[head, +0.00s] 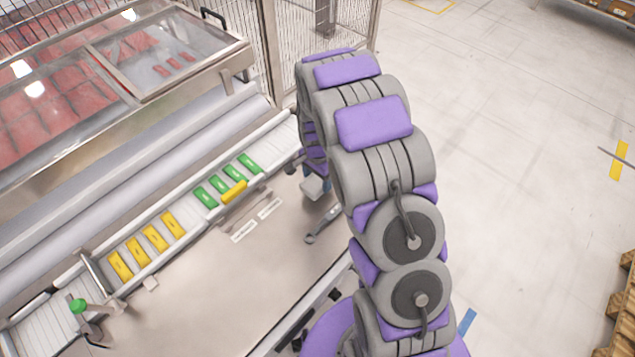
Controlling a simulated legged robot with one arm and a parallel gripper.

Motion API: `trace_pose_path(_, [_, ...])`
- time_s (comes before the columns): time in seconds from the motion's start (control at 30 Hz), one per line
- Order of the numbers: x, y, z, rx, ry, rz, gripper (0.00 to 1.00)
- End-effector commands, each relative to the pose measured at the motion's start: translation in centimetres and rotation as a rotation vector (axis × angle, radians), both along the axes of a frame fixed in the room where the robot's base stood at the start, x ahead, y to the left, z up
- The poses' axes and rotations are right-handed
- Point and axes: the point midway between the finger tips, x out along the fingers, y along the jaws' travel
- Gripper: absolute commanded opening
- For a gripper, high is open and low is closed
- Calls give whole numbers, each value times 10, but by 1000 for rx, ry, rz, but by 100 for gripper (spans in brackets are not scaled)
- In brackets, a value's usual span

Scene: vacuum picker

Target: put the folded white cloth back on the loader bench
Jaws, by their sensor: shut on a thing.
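My gripper (310,172) shows only in part in the head view, at the lower left of my purple and grey arm, over the right end of the bench. It is shut on a small pale piece, which I take to be the folded white cloth (315,187); its outline is hard to make out. The loader bench (205,285) is the beige surface at the lower middle, and much of its top is bare. I cannot tell the exact gap between the pale piece and the bench.
A grey-handled tool (322,225) lies near the bench's right edge. A green knob (77,306) stands at the lower left. A wire fence (320,35) rises behind.

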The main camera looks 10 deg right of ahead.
Motion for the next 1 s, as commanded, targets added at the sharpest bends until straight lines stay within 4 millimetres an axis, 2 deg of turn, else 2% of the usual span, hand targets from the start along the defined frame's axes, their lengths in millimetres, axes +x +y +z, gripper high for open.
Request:
trace_pose_path(0.23, [8,-3,-6,-2,1,0,38])
trace_pose_path(0.47, [7,-3,-36,-3,6,1,38])
trace_pose_path(0.77, [8,-4,-37,-2,1,1,38])
trace_pose_path(0.8, [8,-4,-37,-1,0,1,72])
trace_pose_path(1.0, [8,-3,-37,-2,0,1,91])
